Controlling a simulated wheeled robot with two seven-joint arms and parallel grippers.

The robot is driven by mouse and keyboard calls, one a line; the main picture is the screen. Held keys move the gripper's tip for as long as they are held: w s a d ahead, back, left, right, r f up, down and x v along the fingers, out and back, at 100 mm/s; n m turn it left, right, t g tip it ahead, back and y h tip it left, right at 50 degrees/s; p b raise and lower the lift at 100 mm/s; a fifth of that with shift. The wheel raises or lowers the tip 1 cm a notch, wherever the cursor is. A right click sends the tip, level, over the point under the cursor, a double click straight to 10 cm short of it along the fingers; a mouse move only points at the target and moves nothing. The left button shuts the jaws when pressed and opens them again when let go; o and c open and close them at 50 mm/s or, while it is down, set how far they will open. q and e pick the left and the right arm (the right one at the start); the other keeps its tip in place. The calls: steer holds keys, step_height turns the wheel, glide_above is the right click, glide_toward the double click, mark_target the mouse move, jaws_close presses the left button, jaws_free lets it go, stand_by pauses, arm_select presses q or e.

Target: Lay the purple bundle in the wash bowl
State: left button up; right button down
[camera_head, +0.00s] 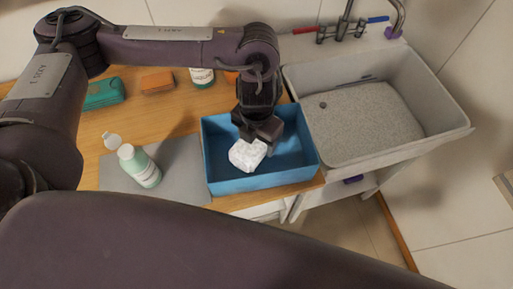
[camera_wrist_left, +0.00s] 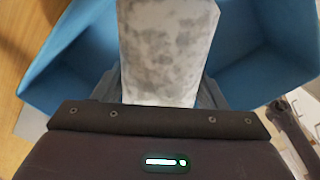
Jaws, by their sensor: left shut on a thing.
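My left gripper (camera_head: 262,130) points down into the blue open box (camera_head: 215,174) and is shut on a white, grey-mottled block (camera_head: 247,155). The block is inside the box's outline; whether it touches the floor of the box is unclear. In the left wrist view the block (camera_wrist_left: 165,45) sits between the fingers with blue walls (camera_wrist_left: 75,50) around it. No clearly purple bundle shows in the gripper. A small purple thing (camera_head: 353,180) shows below the sink, too small to identify. The grey basin (camera_head: 440,138) stands right of the box and holds a speckled grey surface. My right gripper is out of view.
A white-and-green bottle (camera_head: 141,168) leans on a grey mat (camera_head: 185,165) left of the box. A teal box (camera_head: 103,94), an orange block (camera_head: 157,82) and another bottle (camera_head: 202,78) stand along the back of the wooden top. A tap (camera_head: 345,25) rises behind the basin.

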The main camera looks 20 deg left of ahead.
arm_select(q)
steer(key=shift+w+d+f, duration=0.1)
steer(key=shift+f, duration=0.75)
steer(key=shift+f+b, duration=0.3)
steer(key=shift+f, duration=1.45)
steer(key=shift+f, duration=0.1)
steer(key=o, duration=0.9)
step_height(320, 180, up, 12)
steer(key=shift+r, duration=0.1)
